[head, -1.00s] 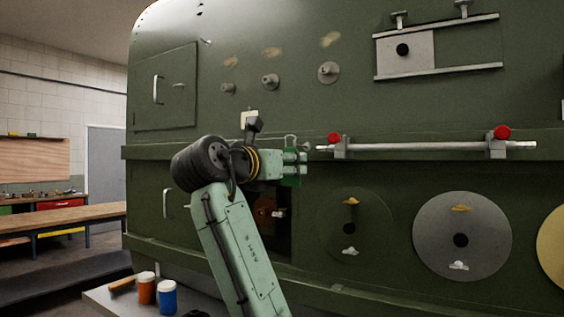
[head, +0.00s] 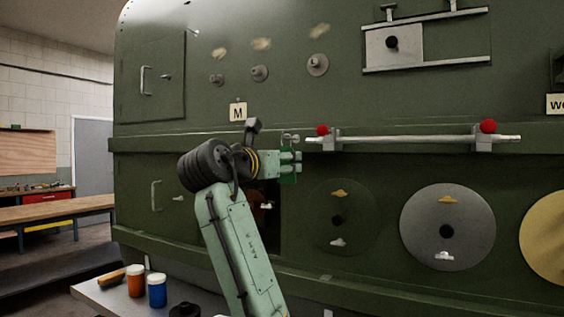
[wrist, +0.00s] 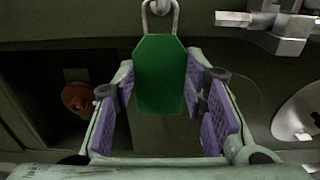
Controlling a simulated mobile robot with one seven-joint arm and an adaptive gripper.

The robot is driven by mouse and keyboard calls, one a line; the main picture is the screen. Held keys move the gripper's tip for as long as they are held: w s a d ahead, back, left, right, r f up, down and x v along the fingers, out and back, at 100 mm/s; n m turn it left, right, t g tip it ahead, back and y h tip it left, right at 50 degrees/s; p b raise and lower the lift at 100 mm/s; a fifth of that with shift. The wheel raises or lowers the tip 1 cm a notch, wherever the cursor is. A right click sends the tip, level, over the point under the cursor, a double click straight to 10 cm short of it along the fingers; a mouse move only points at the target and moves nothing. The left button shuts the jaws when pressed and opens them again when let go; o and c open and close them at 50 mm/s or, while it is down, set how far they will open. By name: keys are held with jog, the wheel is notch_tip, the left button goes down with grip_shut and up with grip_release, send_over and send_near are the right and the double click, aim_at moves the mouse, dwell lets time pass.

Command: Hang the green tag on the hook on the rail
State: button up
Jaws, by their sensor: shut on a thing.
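The green tag (wrist: 160,76) hangs upright between the purple pads of my gripper (wrist: 160,100) in the wrist view, and my gripper is shut on it. In the head view the tag (head: 288,178) shows small and dark at my gripper (head: 298,163). A small metal peg-like hook (head: 290,138) stands just above my gripper, left of the silver rail (head: 405,141). The loop and hook overlap in the head view; I cannot tell whether the loop is around the hook.
Brackets with red knobs (head: 488,126) hold the rail. A dark opening (head: 268,228) lies behind and below my gripper. Grey discs (head: 447,228) are on the green panel. An orange jar (head: 135,281) and a blue jar (head: 157,290) stand on a low table.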

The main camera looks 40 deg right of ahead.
dwell(0.3)
jog(key=o, duration=0.9)
jog(key=shift+a, duration=0.1)
jog(key=v, duration=1.1)
jog(key=shift+s+a, duration=0.2)
jog(key=shift+a, duration=0.15)
